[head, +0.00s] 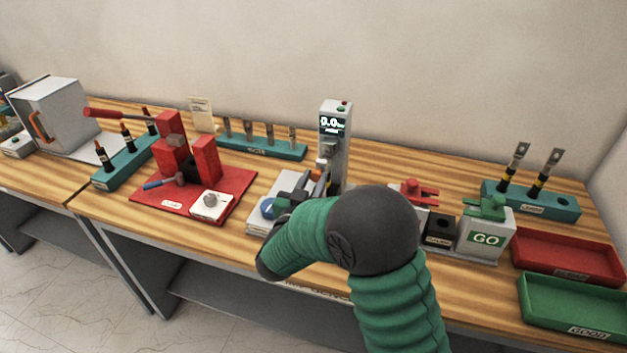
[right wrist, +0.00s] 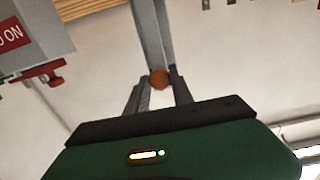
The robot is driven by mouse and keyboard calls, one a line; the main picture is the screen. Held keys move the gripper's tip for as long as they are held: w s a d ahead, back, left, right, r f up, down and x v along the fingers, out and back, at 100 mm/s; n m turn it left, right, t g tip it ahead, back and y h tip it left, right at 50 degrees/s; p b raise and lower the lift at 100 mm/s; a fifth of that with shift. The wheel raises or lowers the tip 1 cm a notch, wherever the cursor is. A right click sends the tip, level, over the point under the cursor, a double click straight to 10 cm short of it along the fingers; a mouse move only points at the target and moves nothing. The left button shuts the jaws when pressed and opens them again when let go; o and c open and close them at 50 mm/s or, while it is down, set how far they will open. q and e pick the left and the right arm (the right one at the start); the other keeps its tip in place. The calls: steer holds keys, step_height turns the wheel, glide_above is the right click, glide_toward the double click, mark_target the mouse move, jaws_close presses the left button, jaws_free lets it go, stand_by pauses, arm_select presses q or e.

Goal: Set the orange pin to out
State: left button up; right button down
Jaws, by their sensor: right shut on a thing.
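The orange pin (head: 318,174) shows as a small orange bit at the grey press-like column (head: 334,140) with a lit display. In the right wrist view its round orange-brown end (right wrist: 159,77) sits between the fingers. My right gripper (head: 308,180) is shut on the pin, beside the column and above its light grey base (head: 258,218). My green and black forearm hides part of the base and the lower column. I cannot tell how far in or out the pin is. My left gripper is not in view.
Left of the column are a red plate fixture (head: 236,187) and a teal rack (head: 262,149). To the right stand the GO gauge block (head: 486,240), a red tray (head: 566,256), a green tray (head: 570,306) and another teal rack (head: 530,200). Racks hold upright parts.

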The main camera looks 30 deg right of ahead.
steer(key=shift+a+f, duration=0.1)
steer(key=shift+s+a, duration=0.4)
steer(key=shift+a, duration=0.1)
steer(key=c, duration=1.1)
jaws_free()
steer(key=b+v, duration=0.1)
steer(key=v, duration=1.6)
steer(key=shift+d, duration=0.1)
